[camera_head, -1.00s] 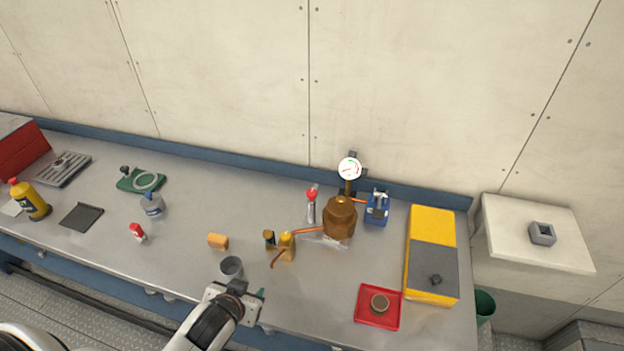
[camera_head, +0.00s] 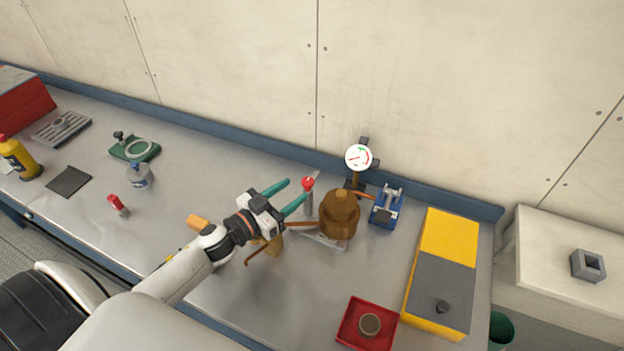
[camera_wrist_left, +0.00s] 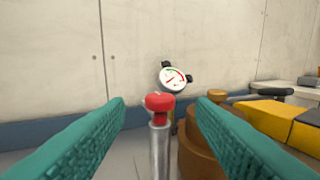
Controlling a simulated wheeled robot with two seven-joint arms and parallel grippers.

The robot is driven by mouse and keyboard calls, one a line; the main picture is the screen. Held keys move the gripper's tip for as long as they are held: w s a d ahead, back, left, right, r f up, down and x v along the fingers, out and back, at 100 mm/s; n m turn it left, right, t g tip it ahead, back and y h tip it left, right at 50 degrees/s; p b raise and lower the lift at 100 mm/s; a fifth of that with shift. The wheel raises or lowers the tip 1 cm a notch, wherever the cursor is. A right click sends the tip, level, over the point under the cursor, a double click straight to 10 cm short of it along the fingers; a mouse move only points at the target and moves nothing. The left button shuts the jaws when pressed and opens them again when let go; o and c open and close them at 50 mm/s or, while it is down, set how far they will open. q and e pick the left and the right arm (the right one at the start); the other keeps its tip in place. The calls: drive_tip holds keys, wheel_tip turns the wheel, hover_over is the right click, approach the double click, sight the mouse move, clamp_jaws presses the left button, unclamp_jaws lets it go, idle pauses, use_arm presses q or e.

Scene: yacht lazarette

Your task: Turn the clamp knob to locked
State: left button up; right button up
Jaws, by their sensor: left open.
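A red knob (camera_head: 308,183) tops an upright metal post (camera_head: 308,203) beside a brown bronze-coloured pot (camera_head: 340,215). It looks like the clamp knob, though no locked mark is legible. In the left wrist view the red knob (camera_wrist_left: 160,102) shows centred between the teal fingers, apart from both. My left gripper (camera_head: 297,189) is open and empty, its fingertips pointing at the knob from the left. Whether the tips have reached around the knob I cannot tell. My right gripper is out of view.
A round gauge (camera_head: 358,158) stands behind the pot. A blue device (camera_head: 387,207) and a yellow-grey box (camera_head: 440,270) are to the right, with a red tray (camera_head: 349,338) in front. A copper tube (camera_head: 300,224) runs left of the pot, under my gripper.

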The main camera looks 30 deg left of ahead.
sight(303, 184)
use_arm(q)
drive_tip(key=p+x, duration=0.1)
drive_tip(key=x, duration=0.3)
drive_tip(key=shift+w+d+r, duration=0.1)
drive_tip(key=shift+w, duration=0.15)
drive_tip(key=shift+x, duration=0.8)
drive_tip(key=shift+c, duration=0.5)
drive_tip(key=c, duration=0.9)
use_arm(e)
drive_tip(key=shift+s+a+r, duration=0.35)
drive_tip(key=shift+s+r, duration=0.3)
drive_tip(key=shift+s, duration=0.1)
